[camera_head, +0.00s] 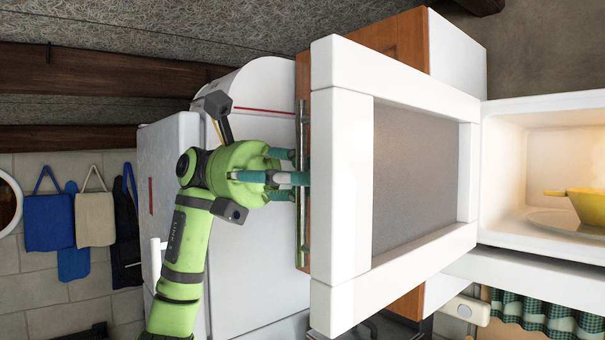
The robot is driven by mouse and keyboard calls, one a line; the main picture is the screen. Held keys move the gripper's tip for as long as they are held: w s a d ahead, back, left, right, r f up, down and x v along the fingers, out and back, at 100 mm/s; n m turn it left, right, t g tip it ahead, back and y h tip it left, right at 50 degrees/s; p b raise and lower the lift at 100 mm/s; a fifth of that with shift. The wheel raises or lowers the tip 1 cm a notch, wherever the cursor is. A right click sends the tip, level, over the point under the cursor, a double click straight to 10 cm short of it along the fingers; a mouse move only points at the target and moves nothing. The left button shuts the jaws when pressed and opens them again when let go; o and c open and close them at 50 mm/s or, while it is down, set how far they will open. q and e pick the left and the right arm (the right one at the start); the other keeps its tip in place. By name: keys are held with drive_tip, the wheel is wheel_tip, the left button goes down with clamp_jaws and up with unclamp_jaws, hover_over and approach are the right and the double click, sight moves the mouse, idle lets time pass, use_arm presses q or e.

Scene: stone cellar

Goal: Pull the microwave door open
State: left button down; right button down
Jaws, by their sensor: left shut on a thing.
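The microwave door (340,240), a white frame around a grey window, stands swung open towards the left. Its far side meets the open white microwave (510,165) at the right. A long metal handle (301,235) runs upright along the door's left edge. My green left gripper (292,179) with teal fingers is at the middle of this handle and shut on it. The fingertips are partly hidden behind the handle and door edge. A yellow pan (588,204) sits on the glass turntable (560,222) inside the lit microwave. My right gripper is not in view.
A white fridge-like cabinet (255,275) stands behind my left arm. An orange-brown wooden panel (398,38) shows behind the door. Blue and beige cloths (94,219) hang on the left wall. A green checked cloth (540,312) is at the lower right.

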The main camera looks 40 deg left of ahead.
use_arm(q)
drive_tip(key=shift+a, duration=0.2)
drive_tip(key=shift+d, duration=0.1)
drive_tip(key=c, duration=1.1)
unclamp_jaws()
drive_tip(key=shift+c, duration=0.2)
drive_tip(key=a, duration=1.2)
